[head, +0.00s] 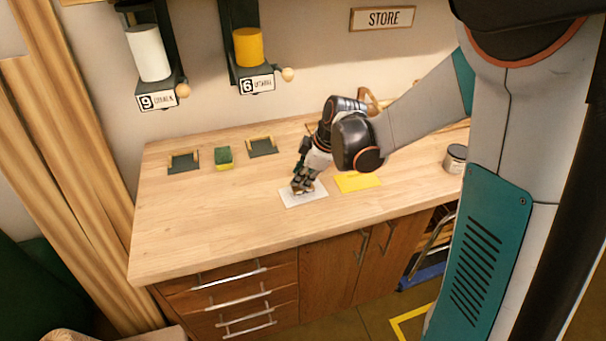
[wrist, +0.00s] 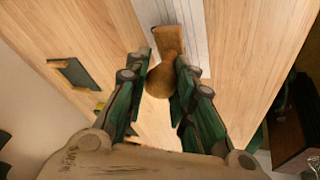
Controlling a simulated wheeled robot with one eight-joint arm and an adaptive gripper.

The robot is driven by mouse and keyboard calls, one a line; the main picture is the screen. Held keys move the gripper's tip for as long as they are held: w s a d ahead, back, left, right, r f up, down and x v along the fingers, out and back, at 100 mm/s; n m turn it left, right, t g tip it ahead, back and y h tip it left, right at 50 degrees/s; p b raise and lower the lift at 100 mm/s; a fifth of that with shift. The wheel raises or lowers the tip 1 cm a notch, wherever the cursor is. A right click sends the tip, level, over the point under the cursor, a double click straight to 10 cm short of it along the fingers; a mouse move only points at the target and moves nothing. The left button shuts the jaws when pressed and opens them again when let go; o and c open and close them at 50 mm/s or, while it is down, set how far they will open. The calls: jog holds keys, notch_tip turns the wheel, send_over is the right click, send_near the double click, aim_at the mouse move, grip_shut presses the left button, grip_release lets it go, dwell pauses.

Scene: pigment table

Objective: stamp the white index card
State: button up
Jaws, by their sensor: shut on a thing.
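The white index card (head: 316,198) lies on the wooden table near its front edge, and it also shows in the wrist view (wrist: 193,40). My gripper (head: 302,186) is directly over the left part of the card. In the wrist view my gripper (wrist: 164,72) is shut on a brown wooden stamp (wrist: 160,82) with a round knob and a longer block. The stamp's far end overlaps the card in that view. I cannot tell whether its face touches the card. In the head view the stamp is mostly hidden by the fingers.
A yellow card (head: 357,182) lies just right of the white one. A green and yellow sponge (head: 223,158) sits between two dark holders (head: 183,162) (head: 262,147) at the back. A jar (head: 455,158) stands at the right. The table's left front is clear.

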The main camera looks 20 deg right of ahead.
jog(key=shift+f+b, duration=0.45)
jog(key=shift+f, duration=0.1)
jog(key=shift+c, duration=0.2)
dwell(1.2)
jog(key=shift+r+p, duration=2.6)
jog(key=shift+r, duration=0.95)
